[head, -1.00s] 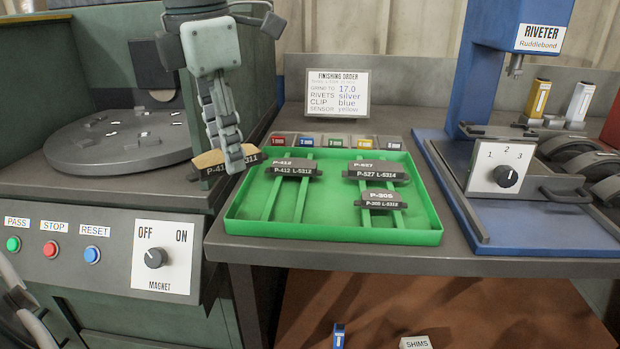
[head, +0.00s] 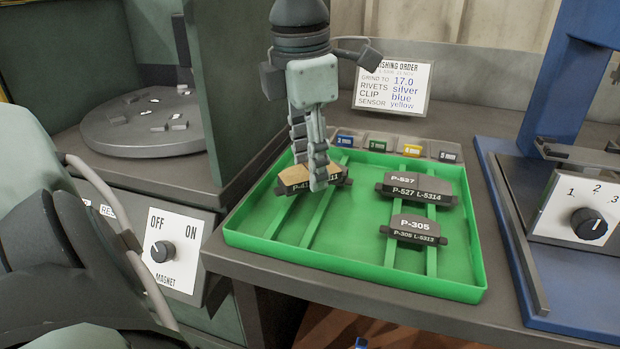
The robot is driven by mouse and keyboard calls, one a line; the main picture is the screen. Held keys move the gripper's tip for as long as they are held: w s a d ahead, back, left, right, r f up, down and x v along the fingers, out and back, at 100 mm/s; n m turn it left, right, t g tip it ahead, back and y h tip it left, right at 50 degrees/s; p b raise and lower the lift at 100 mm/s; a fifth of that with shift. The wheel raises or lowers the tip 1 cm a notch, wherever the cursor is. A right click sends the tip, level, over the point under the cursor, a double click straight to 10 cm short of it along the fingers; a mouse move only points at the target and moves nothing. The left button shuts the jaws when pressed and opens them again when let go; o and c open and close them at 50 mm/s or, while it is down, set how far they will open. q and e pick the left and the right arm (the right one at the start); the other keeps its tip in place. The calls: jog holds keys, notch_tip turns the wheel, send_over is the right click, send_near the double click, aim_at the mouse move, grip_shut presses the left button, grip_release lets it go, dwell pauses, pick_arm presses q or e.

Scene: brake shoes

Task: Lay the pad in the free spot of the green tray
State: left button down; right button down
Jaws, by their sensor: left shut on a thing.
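My left gripper (head: 318,184) points down over the left part of the green tray (head: 350,275), shut on a dark pad with a tan top (head: 294,181). The pad's label is partly covered by the fingers. I cannot tell whether it touches the tray or what lies beneath. The pad P-412, seen there earlier, is hidden or not distinguishable behind the gripper and held pad. Pad P-527 (head: 416,190) lies at the back right on the rails, and pad P-305 (head: 414,230) in front of it. The front left rails (head: 316,220) are bare. My right gripper is not in view.
Small coloured bins (head: 377,146) line the tray's back edge, with the order sign (head: 393,88) behind. The magnet panel (head: 160,250) and round plate (head: 140,135) are at left. The blue riveter (head: 575,200) stands close on the right.

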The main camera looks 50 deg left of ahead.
aim_at(305, 177)
pick_arm(q)
notch_tip(305, 177, down, 3)
jog(key=shift+f, duration=0.1)
jog(key=c, duration=0.9)
grip_release()
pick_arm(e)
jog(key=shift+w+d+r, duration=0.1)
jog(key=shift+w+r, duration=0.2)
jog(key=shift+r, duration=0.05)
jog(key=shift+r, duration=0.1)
pick_arm(q)
jog(key=shift+r, duration=0.4)
jog(key=r, duration=0.3)
jog(key=s+r, duration=0.1)
jog(key=r, duration=0.6)
jog(key=shift+s+d+r+p, duration=0.2)
jog(key=shift+d+r+p, duration=0.05)
jog(key=shift+d+p, duration=0.1)
jog(key=shift+r, duration=0.35)
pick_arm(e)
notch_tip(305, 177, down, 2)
